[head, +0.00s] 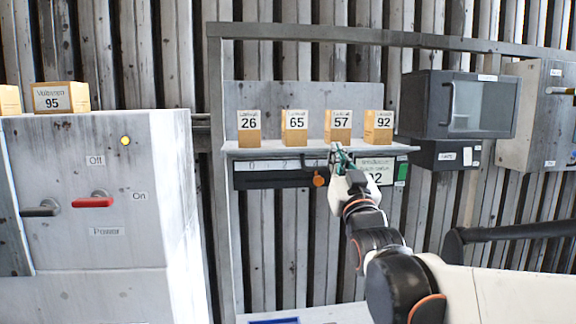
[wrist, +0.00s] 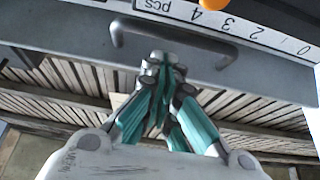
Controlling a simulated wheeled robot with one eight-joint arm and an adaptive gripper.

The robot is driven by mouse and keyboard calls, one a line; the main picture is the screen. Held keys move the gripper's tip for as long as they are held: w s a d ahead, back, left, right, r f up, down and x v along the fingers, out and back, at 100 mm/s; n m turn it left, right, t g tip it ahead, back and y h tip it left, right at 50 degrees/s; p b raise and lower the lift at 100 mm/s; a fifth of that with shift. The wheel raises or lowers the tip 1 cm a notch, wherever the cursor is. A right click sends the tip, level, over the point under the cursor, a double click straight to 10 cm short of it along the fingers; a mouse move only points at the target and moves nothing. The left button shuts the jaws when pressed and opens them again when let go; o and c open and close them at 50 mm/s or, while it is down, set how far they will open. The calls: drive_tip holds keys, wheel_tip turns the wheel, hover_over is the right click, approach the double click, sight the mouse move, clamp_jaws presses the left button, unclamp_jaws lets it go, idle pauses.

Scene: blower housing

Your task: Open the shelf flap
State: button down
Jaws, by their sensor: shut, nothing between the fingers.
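A narrow panel (head: 262,181) hangs under the shelf (head: 250,151), with a white number strip (head: 275,166) along it. In the wrist view a grey panel (wrist: 65,45) carries a dark bar handle (wrist: 180,36) and the number strip (wrist: 285,38), seen upside down. I cannot tell for sure that this panel is the flap. My gripper (wrist: 163,62) is shut and empty, its fingertips just beside the middle of the handle; I cannot tell whether they touch it. In the head view my gripper (head: 338,152) is at the shelf's front edge and hides part of the strip.
Several numbered boxes (head: 295,128) stand on the shelf above my gripper. An orange knob (head: 319,180) sits just left of my gripper. A dark windowed cabinet (head: 427,105) is to the right. A grey power cabinet (head: 95,215) with a red lever (head: 93,202) stands at the left.

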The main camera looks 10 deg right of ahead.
drive_tip(key=shift+f, duration=0.7)
idle(0.3)
